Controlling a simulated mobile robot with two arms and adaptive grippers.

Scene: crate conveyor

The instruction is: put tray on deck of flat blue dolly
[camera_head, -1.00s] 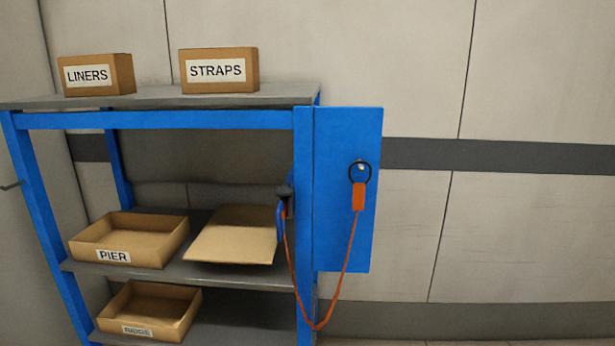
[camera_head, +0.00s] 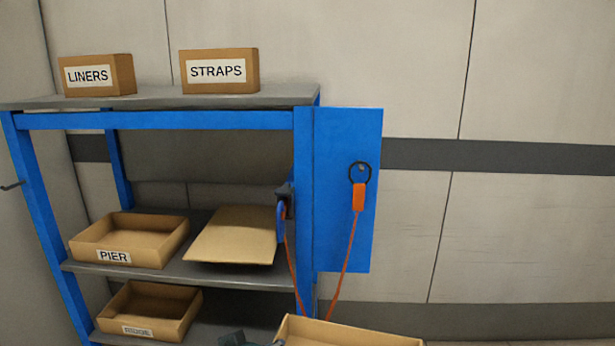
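A tan cardboard tray (camera_head: 345,331) shows at the bottom edge, right of centre, in front of the rack. Only its far rim and part of its inside are in view; the rest is cut off. The dark grey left gripper (camera_head: 262,341) is at the tray's left end and appears shut on it, though its fingertips are mostly cut off by the frame. My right gripper is not in view. The flat blue dolly is not in view.
A blue rack (camera_head: 205,119) with grey shelves holds a PIER tray (camera_head: 148,257), a RIDGE tray (camera_head: 160,325), a tilted flat cardboard piece (camera_head: 232,236), and LINERS (camera_head: 122,74) and STRAPS (camera_head: 220,84) boxes on top. An orange cord hangs by the blue side panel (camera_head: 335,150).

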